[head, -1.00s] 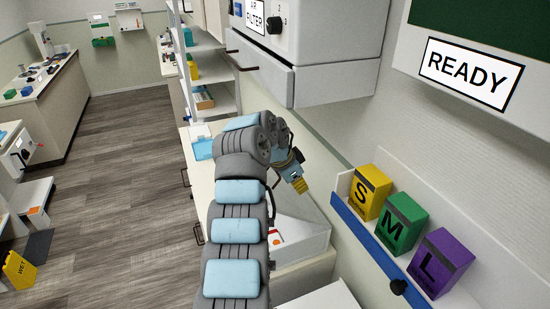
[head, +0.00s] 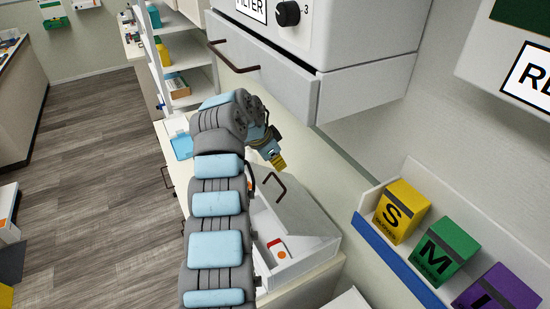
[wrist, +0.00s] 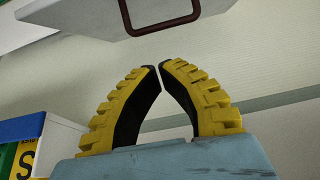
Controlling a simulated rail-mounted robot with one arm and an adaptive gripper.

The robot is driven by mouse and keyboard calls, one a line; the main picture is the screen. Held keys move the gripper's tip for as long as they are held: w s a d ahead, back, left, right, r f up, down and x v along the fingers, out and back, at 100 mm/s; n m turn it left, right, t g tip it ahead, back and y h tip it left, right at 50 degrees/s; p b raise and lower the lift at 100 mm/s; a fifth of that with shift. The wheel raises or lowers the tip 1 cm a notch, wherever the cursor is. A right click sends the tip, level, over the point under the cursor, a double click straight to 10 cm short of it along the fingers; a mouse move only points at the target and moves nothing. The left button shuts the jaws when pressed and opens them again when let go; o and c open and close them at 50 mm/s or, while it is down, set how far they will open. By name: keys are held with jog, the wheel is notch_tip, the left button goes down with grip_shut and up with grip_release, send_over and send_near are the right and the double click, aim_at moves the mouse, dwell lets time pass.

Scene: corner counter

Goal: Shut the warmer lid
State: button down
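The warmer (head: 308,262) is a white box on the counter in the head view. A pale slanted panel (head: 300,205) at its back looks like its raised lid, with a dark bent handle (head: 281,188) near its upper left. My gripper (head: 279,162) is above and behind the warmer, close to the handle in the picture. I cannot tell whether they touch. In the wrist view my two yellow-ridged fingers (wrist: 160,68) meet at or almost at their tips, with nothing between them. A dark handle (wrist: 158,18) on a white panel shows above them; I cannot tell which panel.
A white filter unit with a drawer (head: 270,75) and its handle (head: 232,62) overhangs above my gripper. A blue-edged rack (head: 385,250) at right holds yellow S (head: 402,212), green M (head: 445,250) and purple boxes (head: 497,290). A light blue item (head: 182,146) lies left of my arm.

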jog(key=p+x, duration=0.2)
jog(key=x, duration=0.5)
jog(key=shift+a+f, duration=0.1)
jog(key=shift+f, duration=0.1)
dwell(0.4)
jog(key=shift+s+a+f+b, duration=0.2)
jog(key=shift+b, duration=0.35)
jog(key=shift+s+a+h, duration=0.1)
jog(key=shift+a+h, duration=0.1)
jog(key=shift+h, duration=0.1)
